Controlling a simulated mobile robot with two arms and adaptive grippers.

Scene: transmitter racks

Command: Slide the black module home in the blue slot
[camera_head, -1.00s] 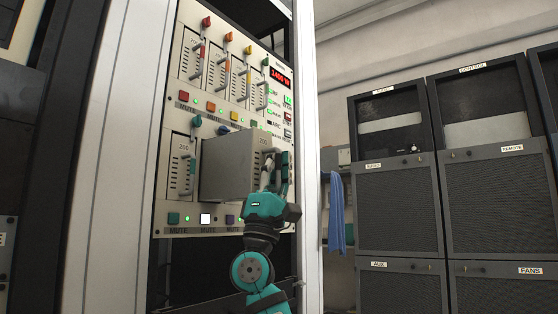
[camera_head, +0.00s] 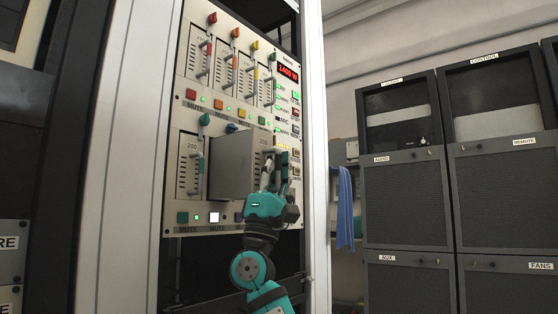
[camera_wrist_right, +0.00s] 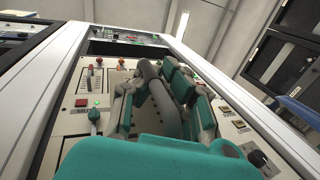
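The module (camera_head: 235,165) looks grey, with a plain side wall facing me. It sits partly in the lower row of the panel, below a blue-knobbed lever (camera_head: 231,127), and still sticks well out of the panel face. My right gripper (camera_head: 275,168) is at the front of the module, its fingers around the handle. In the right wrist view, the grey handle bar (camera_wrist_right: 158,98) lies between the teal finger pads and the gripper is shut on it. The slot opening is hidden behind the module. My left gripper is not in view.
To the left in the same row is a fitted module (camera_head: 188,165) with a teal lever. Several fitted modules with coloured knobs fill the row above. A white rack post (camera_head: 315,150) stands close to my right gripper. Dark cabinets (camera_head: 405,200) and a blue cloth (camera_head: 344,205) are farther right.

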